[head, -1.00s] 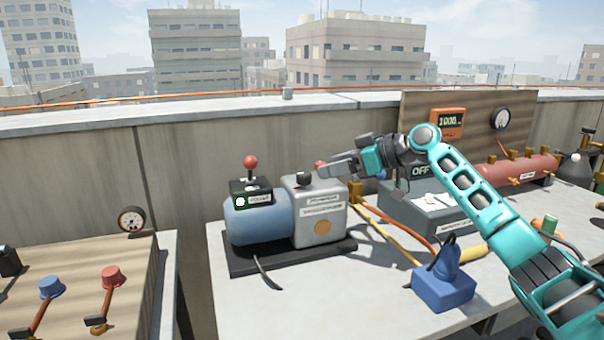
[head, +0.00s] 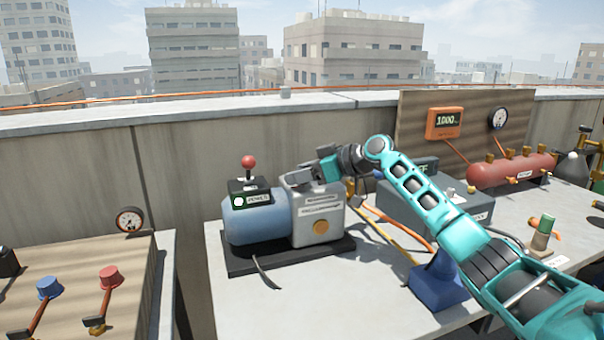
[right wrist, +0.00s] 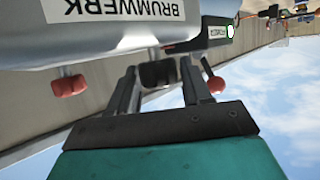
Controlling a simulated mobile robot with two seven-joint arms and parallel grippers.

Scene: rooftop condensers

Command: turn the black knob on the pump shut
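The pump has a blue cylinder (head: 258,220) and a grey box (head: 322,219) on a black base. In the right wrist view, the black knob (right wrist: 158,73) stands on the pump's grey housing (right wrist: 120,28). My right gripper (head: 292,178) is at the top of the grey box and hides the knob in the head view. In the right wrist view, my right gripper's fingers (right wrist: 158,76) stand apart on either side of the knob, with narrow gaps and no clear grip. My left gripper is not in view.
A red-topped lever (head: 249,164) rises from the pump's switch box, left of my right gripper. A blue block (head: 434,283) stands under my right arm. A red tank (head: 512,170) is at the back right. A wooden panel (head: 75,277) with valves is at left.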

